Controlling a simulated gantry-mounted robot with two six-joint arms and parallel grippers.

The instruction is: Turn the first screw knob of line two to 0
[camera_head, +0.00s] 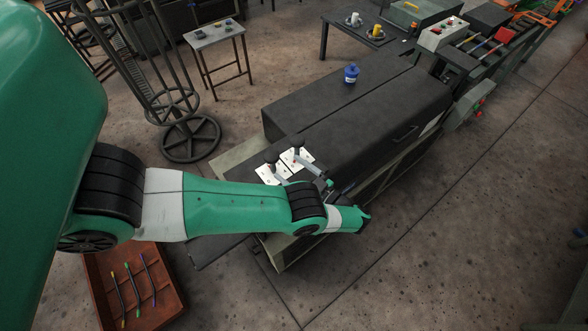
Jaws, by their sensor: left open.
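My left arm reaches across the front of the dark machine (370,115). My left gripper (366,216) is at its near end, open, and small in the view. No object shows between its fingers. Two white plates (296,162) with black knob-topped levers (271,157) stand on the machine top, up and left of the gripper and apart from it. Small dark fittings (325,186) lie just above my wrist. I cannot tell which part is the first screw knob of line two, or read any setting. My arm hides part of the machine's near end. My right gripper is not in view.
A blue container (351,73) stands on the machine top. A brown tray (171,297) with several coloured rods is at the lower left. A control box (441,34) stands at the upper right. A small table (214,35) is at the back. Floor at the lower right is mostly clear.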

